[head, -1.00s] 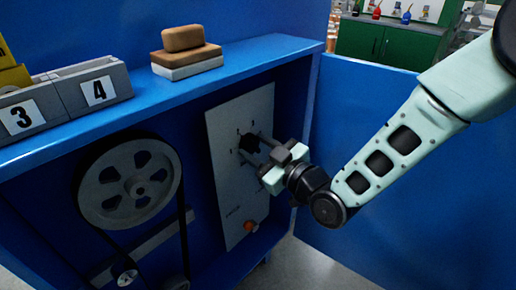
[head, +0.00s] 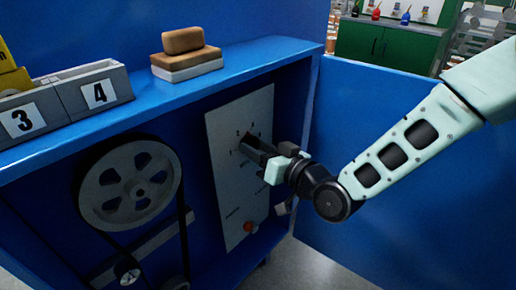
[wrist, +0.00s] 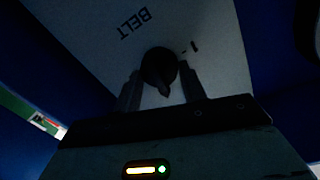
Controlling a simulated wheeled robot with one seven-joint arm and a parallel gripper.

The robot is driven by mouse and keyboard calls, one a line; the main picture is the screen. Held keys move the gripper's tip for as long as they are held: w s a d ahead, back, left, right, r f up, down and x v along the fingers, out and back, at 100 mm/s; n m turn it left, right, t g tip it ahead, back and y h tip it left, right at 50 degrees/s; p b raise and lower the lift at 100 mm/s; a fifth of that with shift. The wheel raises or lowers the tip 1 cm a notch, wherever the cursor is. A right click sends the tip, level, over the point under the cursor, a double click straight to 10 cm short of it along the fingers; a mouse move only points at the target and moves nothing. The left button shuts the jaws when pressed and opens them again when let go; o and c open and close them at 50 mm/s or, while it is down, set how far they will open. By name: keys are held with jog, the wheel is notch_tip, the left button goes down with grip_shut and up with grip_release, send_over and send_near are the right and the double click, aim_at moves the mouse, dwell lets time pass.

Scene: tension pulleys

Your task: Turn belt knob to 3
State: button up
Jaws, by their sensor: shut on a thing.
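The belt knob (wrist: 159,68) is a dark round knob with a pointed tip on a pale control panel (head: 222,185). In the wrist view the word BELT is printed beside it, and a 1 stands close at its upper right. The knob sits between the two fingers of my gripper (wrist: 161,88), which is shut on it. Its tip points toward the bottom of the wrist view. In the head view my gripper (head: 254,150) covers most of the knob, and small numbers surround it. Which number the knob points at cannot be told.
An orange-red button (head: 250,227) is low on the panel. A large grey pulley (head: 129,184) with a black belt is left of it. A blue wall (head: 385,190) stands at the right. Numbered grey boxes (head: 95,92) and stacked blocks (head: 186,48) lie on the blue shelf above.

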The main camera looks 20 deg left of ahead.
jog(key=m, duration=0.4)
jog(key=shift+w+g+p, duration=0.1)
jog(key=shift+g+p, duration=0.2)
dwell(0.5)
jog(key=o, duration=1)
jog(key=shift+c, duration=0.2)
jog(key=v, duration=1.7)
jog(key=shift+d+p, duration=0.25)
jog(key=shift+p, duration=0.1)
